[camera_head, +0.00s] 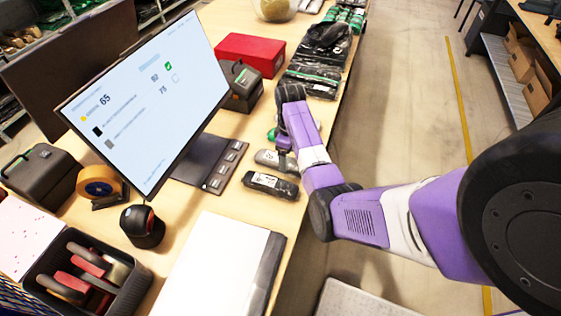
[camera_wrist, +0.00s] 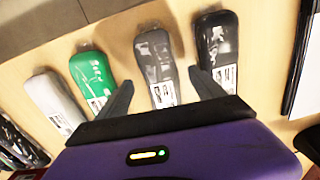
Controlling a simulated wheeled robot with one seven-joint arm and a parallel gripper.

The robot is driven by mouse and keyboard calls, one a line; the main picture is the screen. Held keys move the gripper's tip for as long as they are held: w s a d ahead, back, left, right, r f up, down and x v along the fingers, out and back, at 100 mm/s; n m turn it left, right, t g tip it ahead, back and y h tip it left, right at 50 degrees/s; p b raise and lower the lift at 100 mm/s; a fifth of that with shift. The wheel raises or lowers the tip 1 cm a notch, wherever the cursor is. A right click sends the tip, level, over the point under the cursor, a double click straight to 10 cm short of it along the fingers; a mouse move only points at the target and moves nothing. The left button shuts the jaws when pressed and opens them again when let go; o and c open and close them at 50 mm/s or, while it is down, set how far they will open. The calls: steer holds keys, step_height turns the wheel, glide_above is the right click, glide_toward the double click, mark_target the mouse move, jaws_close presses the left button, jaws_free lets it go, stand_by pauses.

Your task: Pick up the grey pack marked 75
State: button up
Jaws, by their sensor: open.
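The grey pack (camera_wrist: 155,58) lies on the table in a row of packs, with a pale label at its lower end. Its number is not readable. It also shows in the head view (camera_head: 272,158), partly hidden by my arm. My gripper (camera_wrist: 161,78) is open and empty, with its fingertips on either side of the grey pack in the picture. I cannot tell how far above the pack they are. In the head view my gripper (camera_head: 284,147) is over the row near the table's right edge.
A black pack (camera_wrist: 217,42) lies right of the grey one, a green pack (camera_wrist: 90,72) and a whitish pack (camera_wrist: 50,97) left. The monitor (camera_head: 150,100) and its base (camera_head: 207,165) stand beside the row. A white board (camera_head: 215,265) lies in front.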

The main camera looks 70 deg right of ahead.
mark_target(288, 161)
steer(key=shift+f, duration=1.85)
steer(key=c, duration=1.5)
steer(key=shift+r, duration=0.2)
